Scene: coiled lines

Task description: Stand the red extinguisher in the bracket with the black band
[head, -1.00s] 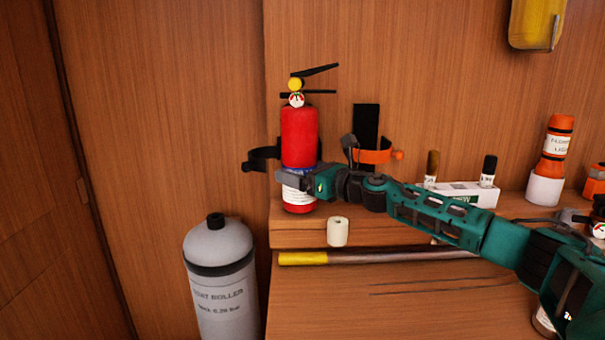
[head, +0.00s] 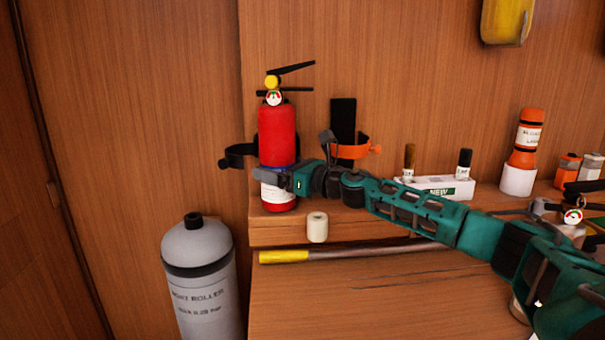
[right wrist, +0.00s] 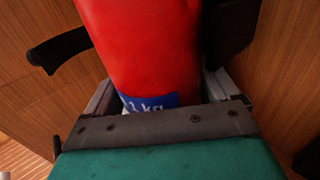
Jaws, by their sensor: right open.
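The red extinguisher (head: 277,135) stands upright on the shelf at the bracket with the black band (head: 238,156). The band's curved end shows left of the cylinder, and it also shows in the right wrist view (right wrist: 62,50). The extinguisher hides the rest of this bracket. My right gripper (head: 276,180) is open, its fingers around the lower part of the extinguisher by the label. In the right wrist view the red body (right wrist: 145,50) sits between the two fingers (right wrist: 163,95). Whether either finger touches it I cannot tell. My left gripper is not in view.
An orange-banded bracket (head: 352,150) is just right, behind my arm. A white roll (head: 317,227) sits at the shelf's front. An orange flare (head: 526,138) and another gauge (head: 572,216) are right.

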